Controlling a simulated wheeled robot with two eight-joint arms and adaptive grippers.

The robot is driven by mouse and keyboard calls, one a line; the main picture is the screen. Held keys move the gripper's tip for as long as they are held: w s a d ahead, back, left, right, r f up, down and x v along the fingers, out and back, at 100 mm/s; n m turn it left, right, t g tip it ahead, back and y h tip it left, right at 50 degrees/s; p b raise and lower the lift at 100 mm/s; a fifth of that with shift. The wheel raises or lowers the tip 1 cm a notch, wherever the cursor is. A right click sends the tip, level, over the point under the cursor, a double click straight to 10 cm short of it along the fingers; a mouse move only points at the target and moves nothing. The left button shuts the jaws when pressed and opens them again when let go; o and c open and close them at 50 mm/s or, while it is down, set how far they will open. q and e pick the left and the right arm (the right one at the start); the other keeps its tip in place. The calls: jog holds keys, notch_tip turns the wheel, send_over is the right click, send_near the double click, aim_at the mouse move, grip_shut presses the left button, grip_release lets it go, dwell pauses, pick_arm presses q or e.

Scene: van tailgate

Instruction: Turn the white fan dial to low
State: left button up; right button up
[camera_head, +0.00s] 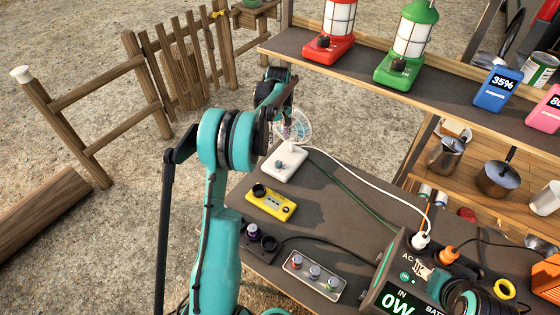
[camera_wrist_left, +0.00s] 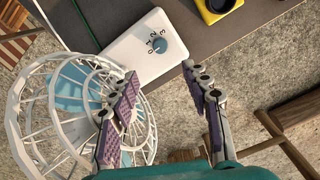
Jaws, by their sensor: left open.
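The white fan has a flat base (camera_head: 285,163) with a round grey-blue dial (camera_wrist_left: 160,46) on top. The numbers 0 to 3 curve around the dial's edge; I cannot tell which one it points to. The fan's round wire cage (camera_head: 296,125) stands behind the base, and in the left wrist view the cage (camera_wrist_left: 60,110) fills the left side. My left gripper (camera_wrist_left: 162,75) is open and empty, its fingers apart, above and beside the base near the dial, not touching it. Teal and black parts of my right arm show at the lower right; its jaws are not clear.
A yellow box (camera_head: 270,202) with a black knob sits close in front of the fan. A grey knob panel (camera_head: 313,275) and a power station (camera_head: 400,290) stand nearer. Cables cross the table (camera_head: 335,215). A shelf (camera_head: 345,62) holds red and green lanterns.

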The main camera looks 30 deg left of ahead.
aim_at(278, 163)
pick_arm(q)
notch_tip(278, 163, down, 14)
jog(key=b, duration=0.4)
jog(key=shift+r, duration=0.15)
pick_arm(e)
notch_tip(278, 163, down, 4)
jog(key=shift+f, duration=0.15)
pick_arm(q)
grip_shut()
